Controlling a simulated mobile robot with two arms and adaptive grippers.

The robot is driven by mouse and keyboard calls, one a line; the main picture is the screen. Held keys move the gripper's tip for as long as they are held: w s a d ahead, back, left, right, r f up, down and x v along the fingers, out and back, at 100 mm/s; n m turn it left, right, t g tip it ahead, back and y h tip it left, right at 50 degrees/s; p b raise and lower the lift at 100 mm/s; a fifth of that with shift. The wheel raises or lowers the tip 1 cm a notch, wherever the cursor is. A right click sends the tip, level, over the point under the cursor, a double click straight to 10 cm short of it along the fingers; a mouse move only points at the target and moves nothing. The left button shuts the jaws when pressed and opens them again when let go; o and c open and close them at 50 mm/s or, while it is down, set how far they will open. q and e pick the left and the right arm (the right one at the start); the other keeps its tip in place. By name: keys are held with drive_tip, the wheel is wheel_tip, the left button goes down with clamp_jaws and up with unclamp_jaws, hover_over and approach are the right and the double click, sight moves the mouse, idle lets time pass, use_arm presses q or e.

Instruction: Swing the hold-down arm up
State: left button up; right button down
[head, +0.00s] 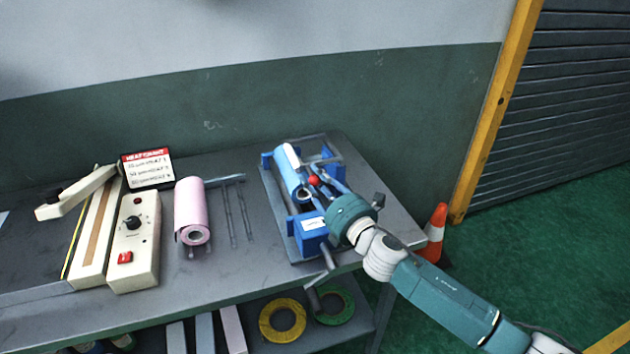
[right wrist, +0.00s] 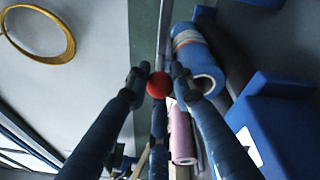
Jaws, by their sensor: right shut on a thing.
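The blue film machine (head: 308,232) stands on the right end of the grey bench, with a blue film roll (head: 288,176) lying along it. The red ball knob (head: 314,180) sits beside the roll; I take it for the end of the hold-down arm, whose bar is mostly hidden in the head view. My right gripper (head: 323,186) reaches in from the right over the machine and is shut on the knob. In the right wrist view the red knob (right wrist: 158,85) sits between the fingertips, with a thin grey bar behind it. My left gripper is not in view.
Left on the bench are a pink roll (head: 191,208), a cream sealer (head: 134,240) with a raised lever, and a heat chart sign (head: 147,168). Yellow tape (head: 282,320) and green tape lie on the shelf below. An orange cone (head: 435,233) stands right of the bench.

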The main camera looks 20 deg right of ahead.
drive_tip(key=shift+d+r+m+t, duration=0.15)
drive_tip(key=shift+d+r+m, duration=0.05)
drive_tip(key=shift+r+m, duration=0.5)
drive_tip(key=shift+d+r+m+t, duration=0.15)
drive_tip(key=shift+r+m, duration=0.4)
drive_tip(key=shift+m, duration=0.25)
drive_tip(key=d+r+m+t+h+p, duration=0.1)
drive_tip(key=d+r+m+h, duration=0.3)
drive_tip(key=d+m, duration=0.8)
drive_tip(key=shift+w+r+m+t+p, duration=0.35)
drive_tip(key=shift+r+m+p, duration=0.4)
drive_tip(key=shift+m, duration=2.75)
drive_tip(key=shift+s+r, duration=0.1)
drive_tip(key=c, duration=1.5)
unclamp_jaws()
drive_tip(key=shift+d, duration=0.1)
drive_tip(key=shift+s, duration=0.1)
